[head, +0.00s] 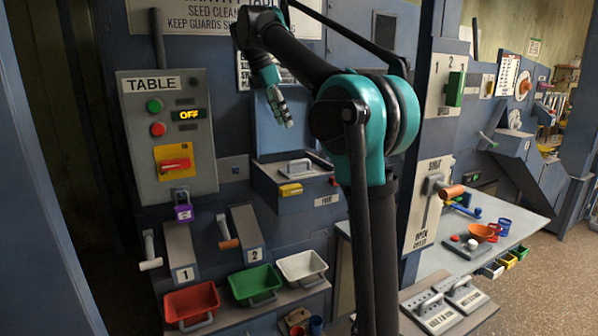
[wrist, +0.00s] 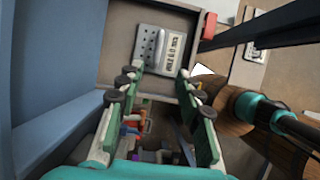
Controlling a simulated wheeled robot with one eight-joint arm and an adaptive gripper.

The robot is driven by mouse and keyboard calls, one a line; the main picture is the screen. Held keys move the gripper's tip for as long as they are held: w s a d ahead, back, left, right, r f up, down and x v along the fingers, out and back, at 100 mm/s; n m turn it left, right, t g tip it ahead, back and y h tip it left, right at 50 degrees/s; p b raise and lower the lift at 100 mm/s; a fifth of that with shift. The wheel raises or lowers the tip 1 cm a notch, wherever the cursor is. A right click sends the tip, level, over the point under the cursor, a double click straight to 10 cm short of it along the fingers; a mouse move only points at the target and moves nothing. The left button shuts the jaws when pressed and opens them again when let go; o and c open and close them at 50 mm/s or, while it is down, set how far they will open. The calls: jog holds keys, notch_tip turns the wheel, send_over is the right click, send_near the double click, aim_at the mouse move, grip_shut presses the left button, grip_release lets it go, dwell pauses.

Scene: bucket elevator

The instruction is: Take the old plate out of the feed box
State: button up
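The feed box (head: 296,203) is a blue-grey box on the machine front, with a yellow latch. A grey plate with a pale bar handle (head: 295,166) sits in its top. In the wrist view, a grey plate with holes, a bar handle and a white label (wrist: 158,52) lies inside a tan-walled box (wrist: 116,50) that appears to be the feed box. My gripper (head: 283,112) hangs above the feed box, pointing down. In the wrist view my gripper (wrist: 156,80) is open and empty, its green fingers apart on the near side of the plate, not visibly touching it.
Two handled plates, a front one (head: 435,313) and one behind it (head: 468,294), lie on a grey surface at lower right. Red (head: 192,303), green (head: 254,283) and white (head: 302,267) bins stand below the feed box. The table control panel (head: 170,130) reads OFF.

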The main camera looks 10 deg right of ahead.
send_near(299, 161)
jog(key=x, duration=0.5)
jog(key=shift+w+d, duration=0.25)
jog(key=shift+d, duration=0.05)
jog(key=shift+a+x, duration=0.15)
jog(key=shift+x, duration=1.15)
jog(key=shift+a+x, duration=0.15)
jog(key=shift+x, duration=1.15)
jog(key=shift+f, duration=0.1)
jog(key=shift+c, duration=0.3)
grip_shut()
